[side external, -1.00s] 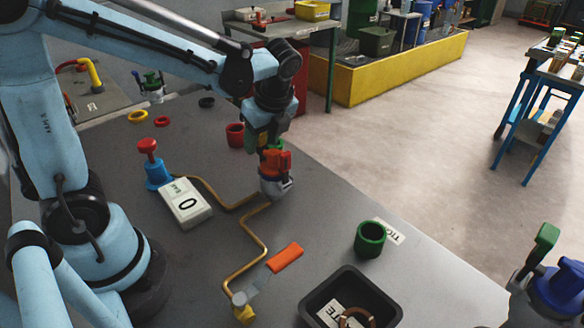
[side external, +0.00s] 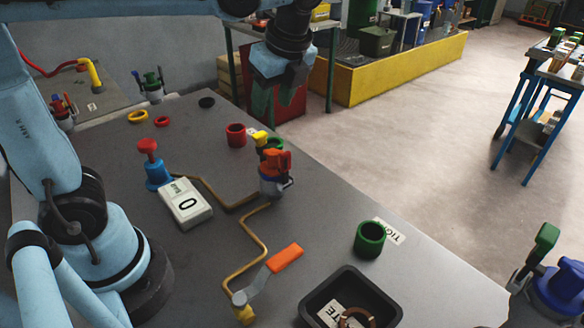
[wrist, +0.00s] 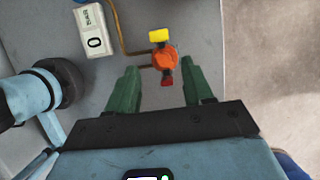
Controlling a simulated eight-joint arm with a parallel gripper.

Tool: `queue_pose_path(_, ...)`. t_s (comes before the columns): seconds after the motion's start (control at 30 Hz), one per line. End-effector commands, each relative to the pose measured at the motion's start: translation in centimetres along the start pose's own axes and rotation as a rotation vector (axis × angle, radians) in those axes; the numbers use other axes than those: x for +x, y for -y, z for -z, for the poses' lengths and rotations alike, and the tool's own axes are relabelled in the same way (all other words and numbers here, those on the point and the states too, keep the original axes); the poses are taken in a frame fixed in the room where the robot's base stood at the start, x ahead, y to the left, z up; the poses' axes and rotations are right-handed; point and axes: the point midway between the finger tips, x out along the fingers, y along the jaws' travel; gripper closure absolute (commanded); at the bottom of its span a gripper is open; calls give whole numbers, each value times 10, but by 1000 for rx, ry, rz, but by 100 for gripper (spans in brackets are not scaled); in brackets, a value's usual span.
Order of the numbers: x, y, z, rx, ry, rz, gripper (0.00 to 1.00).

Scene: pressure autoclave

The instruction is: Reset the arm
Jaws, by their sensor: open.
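My gripper (side external: 270,105) hangs in the air above the back edge of the table in the side view, with green fingers pointing down. In the wrist view its fingers (wrist: 162,72) are wide apart with nothing held between them. The small vessel with an orange-red top (side external: 273,172) stands on the table below, clear of the fingers. It shows in the wrist view as an orange round top (wrist: 165,56) with a yellow part (wrist: 158,35) beside it.
A white gauge box (side external: 185,203) reads 0, beside a blue stand with a red knob (side external: 149,147). A copper pipe (side external: 262,245) runs to a valve with an orange handle (side external: 285,257). A green cup (side external: 370,238) and black tray (side external: 385,275) are at the front right.

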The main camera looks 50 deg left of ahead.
Motion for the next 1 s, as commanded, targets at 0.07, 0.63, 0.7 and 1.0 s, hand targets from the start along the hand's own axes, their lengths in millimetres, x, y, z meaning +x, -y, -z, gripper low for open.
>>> queue_pose_path(0.07, -9, 0, 0, 0, 0, 0, 49)
queue_pose_path(0.63, 74, 0, -1, -3, 2, -1, 49)
queue_pose_path(0.7, 84, 1, -2, -5, 2, -1, 49)
queue_pose_path(1.0, 120, -1, -14, -10, -8, -3, 49)
